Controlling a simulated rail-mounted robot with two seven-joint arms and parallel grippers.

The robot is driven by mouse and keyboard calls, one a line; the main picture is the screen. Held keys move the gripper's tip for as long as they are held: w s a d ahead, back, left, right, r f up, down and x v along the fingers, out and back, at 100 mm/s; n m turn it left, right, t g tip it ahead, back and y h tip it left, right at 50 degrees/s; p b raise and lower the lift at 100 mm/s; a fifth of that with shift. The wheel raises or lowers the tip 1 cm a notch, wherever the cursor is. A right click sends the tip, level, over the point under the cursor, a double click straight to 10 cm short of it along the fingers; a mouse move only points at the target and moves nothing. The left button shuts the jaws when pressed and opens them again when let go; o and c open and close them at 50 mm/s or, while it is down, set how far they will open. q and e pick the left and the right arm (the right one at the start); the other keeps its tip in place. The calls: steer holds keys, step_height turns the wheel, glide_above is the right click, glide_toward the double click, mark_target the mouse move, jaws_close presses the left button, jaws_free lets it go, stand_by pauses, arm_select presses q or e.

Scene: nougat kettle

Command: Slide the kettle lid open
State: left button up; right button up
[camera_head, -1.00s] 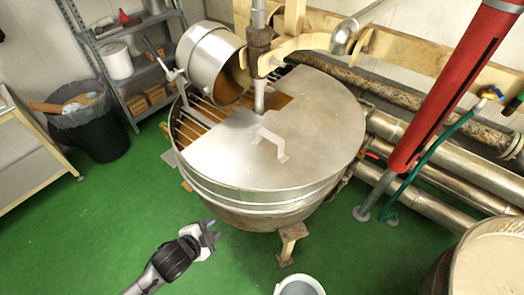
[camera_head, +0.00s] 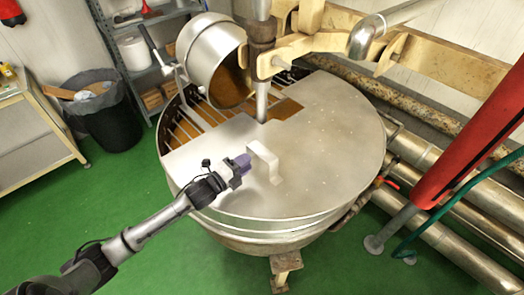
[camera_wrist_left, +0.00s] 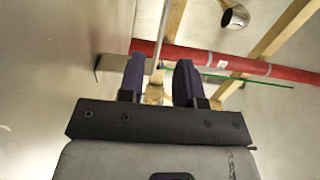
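The kettle (camera_head: 255,226) is a large round steel vessel in the head view. Its flat metal lid (camera_head: 325,120) covers most of the top, leaving a grated part uncovered at the left and back. A raised bracket handle (camera_head: 265,163) stands on the lid. My left gripper (camera_head: 245,162) is over the lid, just left of the handle, its purple fingers pointing at it. In the left wrist view the fingers (camera_wrist_left: 158,78) are apart with nothing clearly between them. A grey bracket-like piece, likely the handle (camera_wrist_left: 110,63), shows beyond them. Contact cannot be told. My right gripper is not in view.
A steel drum (camera_head: 208,58) and a vertical shaft (camera_head: 261,100) stand over the kettle's back. A red post (camera_head: 470,165) and pipes (camera_head: 445,185) are at the right. A black bin (camera_head: 105,115) and shelf are at the left. Green floor is free in front.

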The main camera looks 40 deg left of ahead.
mark_target(262, 151)
arm_select(q)
steer(key=w, duration=0.5)
steer(key=w+d, duration=0.1)
steer(key=w, duration=0.1)
steer(key=shift+w+p, duration=0.25)
steer(key=shift+p, duration=0.05)
steer(key=shift+c, duration=0.2)
jaws_close()
